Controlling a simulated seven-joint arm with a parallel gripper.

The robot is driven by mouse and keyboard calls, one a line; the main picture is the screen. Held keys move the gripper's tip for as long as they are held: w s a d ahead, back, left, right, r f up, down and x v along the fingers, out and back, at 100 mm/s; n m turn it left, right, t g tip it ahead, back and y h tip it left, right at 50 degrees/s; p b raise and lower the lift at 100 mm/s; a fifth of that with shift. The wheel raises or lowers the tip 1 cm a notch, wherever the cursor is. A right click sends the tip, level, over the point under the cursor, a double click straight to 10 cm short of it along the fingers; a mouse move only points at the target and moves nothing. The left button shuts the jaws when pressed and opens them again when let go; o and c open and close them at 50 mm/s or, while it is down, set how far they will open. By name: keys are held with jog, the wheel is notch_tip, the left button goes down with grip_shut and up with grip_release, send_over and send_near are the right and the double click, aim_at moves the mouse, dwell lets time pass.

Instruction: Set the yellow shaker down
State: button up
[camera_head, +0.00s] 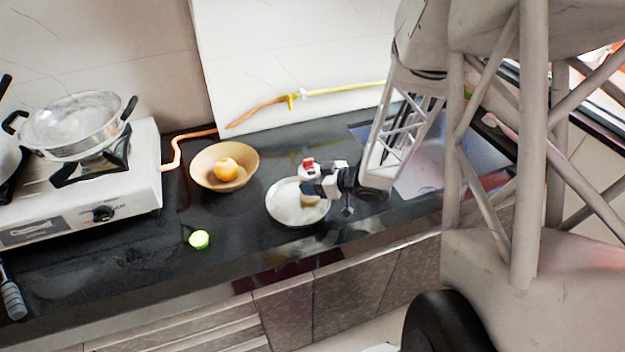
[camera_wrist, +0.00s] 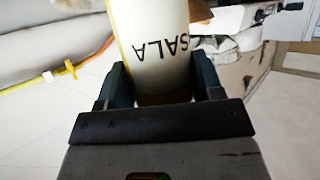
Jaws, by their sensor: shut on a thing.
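The shaker is a cream-yellow cylinder with dark lettering, seen close up in the wrist view (camera_wrist: 150,70). In the head view the shaker (camera_head: 307,173) has a red patch on top and looks upright, over the white plate (camera_head: 283,211). My gripper (camera_head: 318,188) is shut on it from the right; in the wrist view the dark fingers (camera_wrist: 160,82) press both sides of its body. The gripper hides the shaker's middle. I cannot tell whether its base touches the plate.
A wooden bowl (camera_head: 203,160) with an orange fruit (camera_head: 227,169) stands left of the plate. A white stove (camera_head: 140,190) with a steel pan (camera_head: 75,122) stands left. The counter left of the plate has free room.

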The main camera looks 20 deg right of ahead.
jog(key=shift+f, duration=0.2)
jog(key=o, duration=1)
jog(key=shift+r, duration=0.2)
jog(key=shift+s+d, duration=0.1)
jog(key=shift+v, duration=5.9)
jog(key=shift+r, duration=0.1)
